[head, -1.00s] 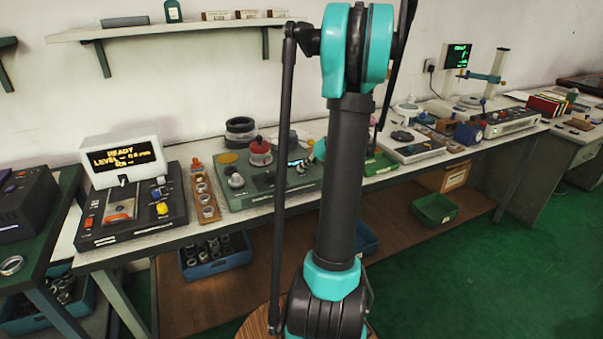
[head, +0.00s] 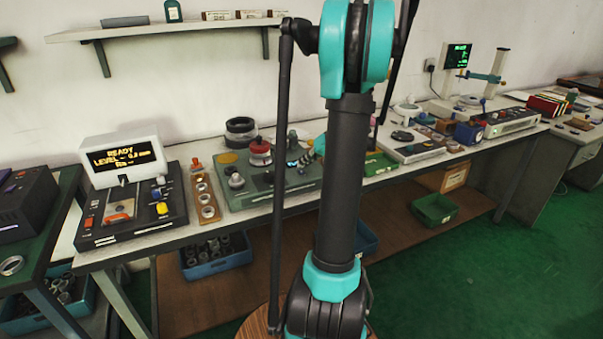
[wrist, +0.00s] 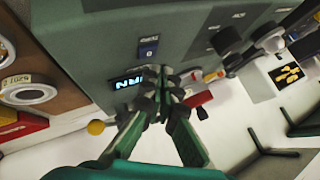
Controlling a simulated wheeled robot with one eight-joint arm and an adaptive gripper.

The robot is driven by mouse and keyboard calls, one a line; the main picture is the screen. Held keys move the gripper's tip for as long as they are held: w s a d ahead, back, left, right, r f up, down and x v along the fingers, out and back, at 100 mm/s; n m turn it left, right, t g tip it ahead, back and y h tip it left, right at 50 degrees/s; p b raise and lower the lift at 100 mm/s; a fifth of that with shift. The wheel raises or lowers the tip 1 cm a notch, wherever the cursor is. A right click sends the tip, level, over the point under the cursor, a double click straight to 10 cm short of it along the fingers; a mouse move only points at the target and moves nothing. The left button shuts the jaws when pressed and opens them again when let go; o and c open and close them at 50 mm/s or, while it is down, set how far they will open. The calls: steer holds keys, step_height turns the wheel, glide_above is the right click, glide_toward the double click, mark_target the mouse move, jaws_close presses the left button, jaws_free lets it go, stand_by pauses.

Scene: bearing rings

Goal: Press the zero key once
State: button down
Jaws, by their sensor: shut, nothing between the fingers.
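In the head view my gripper (head: 299,163) is over the right part of the green unit (head: 241,199), partly hidden by my arm.
A red-topped part (head: 260,147) and several knobs stand on the green unit. A wooden strip with rings (head: 205,198) and a black control box (head: 160,224) are at its left. A green tray (head: 378,165) is at its right.

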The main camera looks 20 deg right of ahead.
mark_target(304, 172)
steer(key=shift+r, duration=2.4)
